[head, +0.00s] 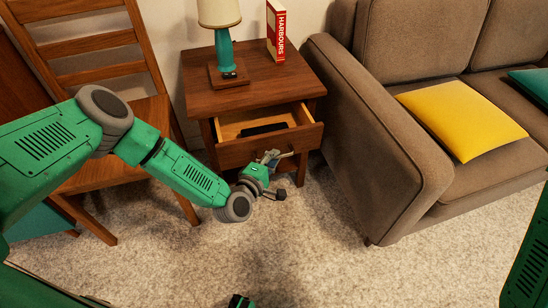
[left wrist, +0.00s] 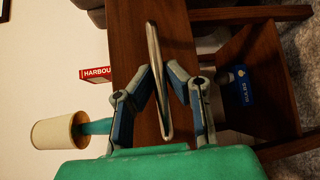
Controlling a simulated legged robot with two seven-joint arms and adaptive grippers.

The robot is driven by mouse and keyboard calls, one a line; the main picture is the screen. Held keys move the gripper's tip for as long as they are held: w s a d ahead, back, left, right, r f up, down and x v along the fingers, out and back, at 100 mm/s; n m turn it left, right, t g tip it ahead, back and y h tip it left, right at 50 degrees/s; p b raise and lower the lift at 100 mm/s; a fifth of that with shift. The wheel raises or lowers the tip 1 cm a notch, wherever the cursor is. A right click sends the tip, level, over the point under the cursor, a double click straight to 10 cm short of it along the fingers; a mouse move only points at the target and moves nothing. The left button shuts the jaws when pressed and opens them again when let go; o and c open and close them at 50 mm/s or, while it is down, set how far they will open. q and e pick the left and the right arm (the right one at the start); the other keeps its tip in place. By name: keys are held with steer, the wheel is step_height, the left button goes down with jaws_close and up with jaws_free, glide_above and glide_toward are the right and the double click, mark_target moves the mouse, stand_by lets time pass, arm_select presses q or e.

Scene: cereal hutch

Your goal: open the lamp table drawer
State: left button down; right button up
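The wooden lamp table (head: 205,68) stands between a chair and a sofa. Its drawer (head: 262,148) is pulled partway out, and a dark flat object (head: 264,129) lies inside. My left gripper (head: 272,157) is at the drawer front. In the left wrist view the drawer's metal bar handle (left wrist: 153,45) runs between my left gripper's fingertips (left wrist: 160,70), which are drawn in close around it. The drawer interior is hidden in that view.
A lamp (head: 225,52) and a red book (head: 276,32) stand on the tabletop. A blue box (left wrist: 240,88) shows lower in the table in the wrist view. The chair (head: 92,80) is close on the left, the sofa (head: 385,150) on the right. Carpet in front is clear.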

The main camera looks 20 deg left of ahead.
arm_select(q)
steer(key=s+d+p, duration=0.1)
steer(key=s+d, duration=0.4)
steer(key=s, duration=0.2)
steer(key=shift+s+f+p, duration=0.15)
steer(key=shift+s+p, duration=0.2)
steer(key=shift+s, duration=0.05)
steer(key=c, duration=1.6)
jaws_free()
steer(key=v, duration=1.2)
